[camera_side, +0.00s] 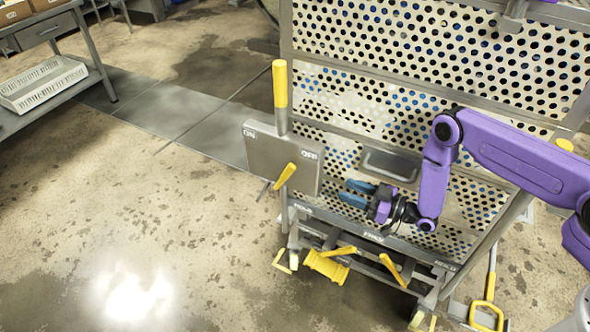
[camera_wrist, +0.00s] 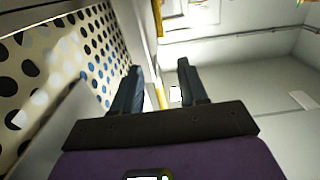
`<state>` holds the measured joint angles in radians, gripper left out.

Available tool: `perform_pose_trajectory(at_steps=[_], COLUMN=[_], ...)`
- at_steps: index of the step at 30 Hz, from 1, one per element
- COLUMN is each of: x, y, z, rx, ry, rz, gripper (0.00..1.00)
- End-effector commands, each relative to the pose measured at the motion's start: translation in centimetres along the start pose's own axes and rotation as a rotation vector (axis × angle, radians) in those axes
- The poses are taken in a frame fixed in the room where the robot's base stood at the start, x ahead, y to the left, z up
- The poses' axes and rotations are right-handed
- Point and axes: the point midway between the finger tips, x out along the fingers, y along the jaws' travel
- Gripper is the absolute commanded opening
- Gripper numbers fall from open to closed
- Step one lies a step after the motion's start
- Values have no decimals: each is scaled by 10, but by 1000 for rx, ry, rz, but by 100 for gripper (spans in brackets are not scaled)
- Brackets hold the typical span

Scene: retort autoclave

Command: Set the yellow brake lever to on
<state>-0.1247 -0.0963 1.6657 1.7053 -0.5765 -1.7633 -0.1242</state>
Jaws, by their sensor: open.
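The yellow brake lever (camera_side: 286,176) is mounted on the front of a grey plate (camera_side: 268,158) marked ON at its left and OFF at its right. The lever's yellow grip tilts up and to the right, towards the OFF side. My gripper (camera_side: 344,191) is to the right of the plate and lever, apart from them, with its blue fingers pointing left. The fingers are open and empty. In the wrist view, a yellow strip shows between the open fingers (camera_wrist: 158,68); I cannot tell which part it is.
A perforated metal cart wall (camera_side: 480,80) stands close behind my gripper. A yellow-topped post (camera_side: 280,85) rises above the plate. Yellow pedals (camera_side: 340,251) sit low on the cart frame. A shelf with a white tray (camera_side: 42,85) is far left. Floor at left is clear.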

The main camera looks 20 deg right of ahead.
Motion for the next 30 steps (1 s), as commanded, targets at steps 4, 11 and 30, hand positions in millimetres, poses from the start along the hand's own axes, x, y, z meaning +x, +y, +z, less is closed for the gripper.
perform_pose_trajectory(at_steps=[4, 11, 30], x=[12, 52, 148], y=[-1, -1, -1], z=[-1, -1, -1], rx=[-3, -4, -1], ry=[5, 6, 3], rz=[-2, -2, 0], gripper=[43, 43, 43])
